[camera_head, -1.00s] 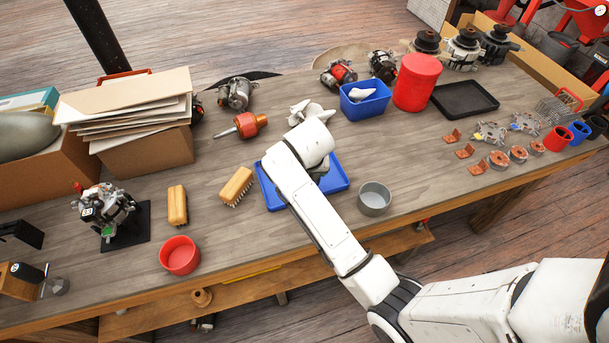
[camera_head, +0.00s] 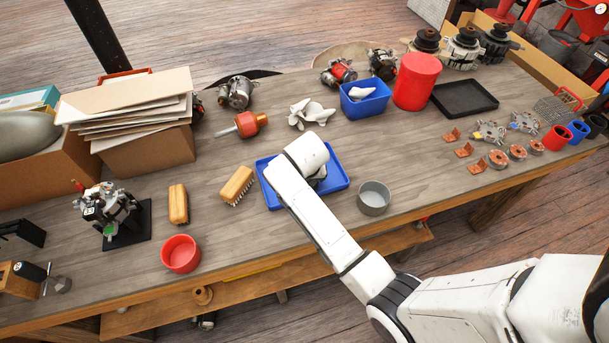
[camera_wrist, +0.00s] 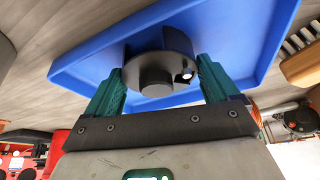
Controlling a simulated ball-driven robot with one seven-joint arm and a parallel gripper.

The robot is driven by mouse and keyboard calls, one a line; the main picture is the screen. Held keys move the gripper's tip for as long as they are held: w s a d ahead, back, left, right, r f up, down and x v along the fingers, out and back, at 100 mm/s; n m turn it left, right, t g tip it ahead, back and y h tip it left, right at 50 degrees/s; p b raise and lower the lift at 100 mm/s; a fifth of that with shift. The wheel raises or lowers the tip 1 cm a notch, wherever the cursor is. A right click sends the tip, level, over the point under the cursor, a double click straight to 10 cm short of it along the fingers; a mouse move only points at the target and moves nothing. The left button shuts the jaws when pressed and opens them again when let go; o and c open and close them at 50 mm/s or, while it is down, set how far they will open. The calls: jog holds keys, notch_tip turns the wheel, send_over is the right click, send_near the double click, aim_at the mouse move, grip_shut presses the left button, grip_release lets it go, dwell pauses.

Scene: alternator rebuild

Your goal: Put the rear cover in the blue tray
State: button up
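The rear cover (camera_wrist: 177,47), a dark grey round part with a raised hub, sits between the two teal fingers of my gripper (camera_wrist: 160,75) in the wrist view. The fingers appear to touch it on both sides, so my gripper looks shut on it. The blue tray (camera_wrist: 242,42) is right behind the cover in that view. In the head view the blue tray (camera_head: 270,193) lies on the bench with my wrist over it, hiding much of its inside. I cannot tell whether the cover touches the tray floor.
A grey bowl (camera_head: 374,198) stands close right of the tray, and a wooden brush (camera_head: 237,185) to its left. A white crumpled cloth (camera_head: 311,113) lies behind it. A blue bin (camera_head: 365,103) and red canister (camera_head: 417,82) stand farther back. A red bowl (camera_head: 180,254) is front left.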

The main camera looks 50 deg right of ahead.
jog(key=shift+o, duration=0.9)
jog(key=shift+r, duration=0.25)
jog(key=v, duration=1.2)
jog(key=s+a+f+n, duration=0.1)
jog(key=s+a+f, duration=0.1)
jog(key=s, duration=0.1)
jog(key=s+a+f+n+y, duration=0.1)
jog(key=s+a+f, duration=0.1)
jog(key=s, duration=0.1)
jog(key=s+a+f+n, duration=0.2)
jog(key=s, duration=0.1)
jog(key=shift+s+g, duration=0.3)
jog(key=shift+g, duration=0.1)
jog(key=s+a+f+n+y, duration=0.1)
jog(key=s+a+n, duration=0.1)
jog(key=s, duration=0.3)
jog(key=s+a+f+n+g+y, duration=0.1)
jog(key=s+a+n, duration=0.1)
jog(key=s, duration=0.4)
jog(key=shift+a+f+n, duration=0.25)
jog(key=shift+n, duration=0.15)
